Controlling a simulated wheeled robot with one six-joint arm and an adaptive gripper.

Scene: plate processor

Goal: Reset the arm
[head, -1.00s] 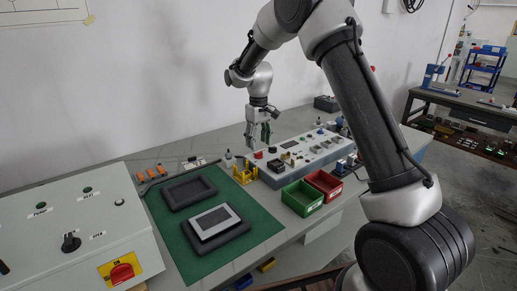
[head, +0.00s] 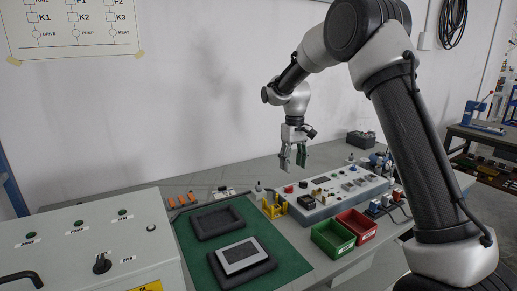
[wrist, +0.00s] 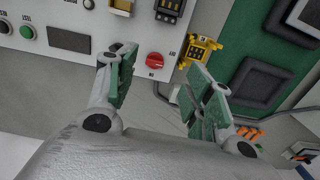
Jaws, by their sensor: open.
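My gripper (head: 293,158) hangs from my raised arm above the back of the table, with its green-padded fingers apart and nothing between them. In the wrist view its two fingers (wrist: 160,95) are also spread and empty. Below and to its right is the grey control panel (head: 325,207) with buttons and a red knob (wrist: 155,60). A yellow holder (head: 274,206) stands left of the panel, below my gripper. It also shows in the wrist view (wrist: 199,48).
A green mat (head: 288,262) carries two dark frames, the nearer one holding a grey plate (head: 241,256). A green bin (head: 333,239) and a red bin (head: 356,226) stand right of it. A white switch box (head: 90,247) fills the front left. The wall is close behind.

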